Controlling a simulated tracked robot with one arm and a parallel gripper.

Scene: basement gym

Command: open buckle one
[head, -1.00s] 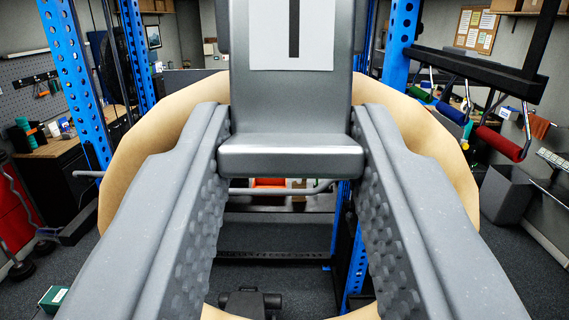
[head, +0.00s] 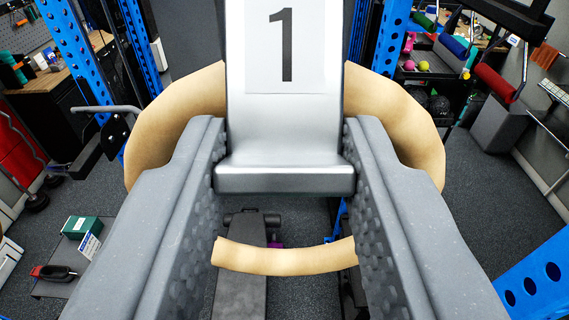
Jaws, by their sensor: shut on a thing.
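Buckle one (head: 285,122) is a smooth grey piece with a white plate bearing a black "1" (head: 284,45), in the upper middle of the head view. Its lower end is a thick lip between the jaws. My gripper (head: 284,165) is shut on this lip, one studded grey jaw touching each side. A wide tan band (head: 175,125) curves behind the buckle and shows on both sides. A narrow tan strip (head: 285,260) of it crosses lower down between the jaws. The buckle's upper end is out of frame, and the jaws hide parts of the band.
A blue perforated rack post (head: 75,65) stands at left, and another blue beam (head: 540,280) is at lower right. A dark bench (head: 240,295) lies below. A red roller (head: 494,83) is at right.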

